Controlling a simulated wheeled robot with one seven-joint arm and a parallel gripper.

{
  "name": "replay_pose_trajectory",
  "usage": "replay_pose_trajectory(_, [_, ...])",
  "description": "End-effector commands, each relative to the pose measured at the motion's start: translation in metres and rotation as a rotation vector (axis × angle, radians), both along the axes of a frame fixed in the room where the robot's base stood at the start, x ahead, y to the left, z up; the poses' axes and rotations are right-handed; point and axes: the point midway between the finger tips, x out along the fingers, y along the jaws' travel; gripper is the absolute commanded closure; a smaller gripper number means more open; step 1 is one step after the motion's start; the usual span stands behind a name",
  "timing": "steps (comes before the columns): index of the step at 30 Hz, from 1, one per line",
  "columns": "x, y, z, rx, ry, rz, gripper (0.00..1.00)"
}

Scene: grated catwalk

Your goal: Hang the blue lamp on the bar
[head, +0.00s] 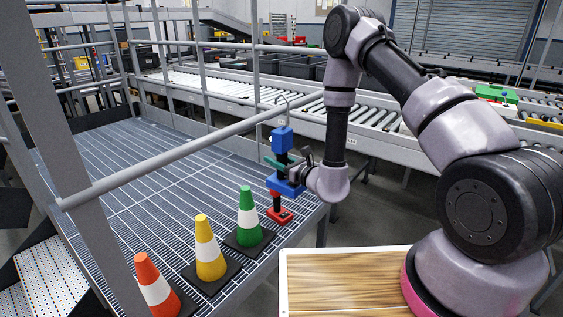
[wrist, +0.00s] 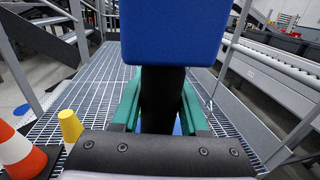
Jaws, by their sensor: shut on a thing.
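The blue lamp (head: 283,138) hangs upright in my gripper (head: 283,163), with a blue block on top, a dark stem and a thin wire hook (head: 284,98) above. My gripper's teal fingers are shut on the dark stem, seen also in the wrist view (wrist: 162,100), where the blue block (wrist: 172,30) fills the top centre. The bar (head: 190,149) is a grey rail sloping up to the right. The hook overlaps the bar near its far right end in the head view; I cannot tell whether it touches it. The hook is out of the wrist view.
Orange (head: 155,286), yellow (head: 209,249) and green (head: 248,216) cones stand on the grating (head: 140,165). A red piece (head: 280,215) shows just below the lamp; I cannot tell whether it belongs to it. A wooden-topped surface (head: 340,285) is at front. Roller conveyors (head: 225,88) lie behind.

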Motion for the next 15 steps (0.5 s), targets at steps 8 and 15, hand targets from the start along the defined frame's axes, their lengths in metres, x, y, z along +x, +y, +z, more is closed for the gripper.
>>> replay_pose_trajectory(8, [0.013,0.018,0.001,0.001,-0.002,0.001,1.0])
replay_pose_trajectory(15, [0.025,0.033,0.001,0.002,-0.002,0.001,1.0])
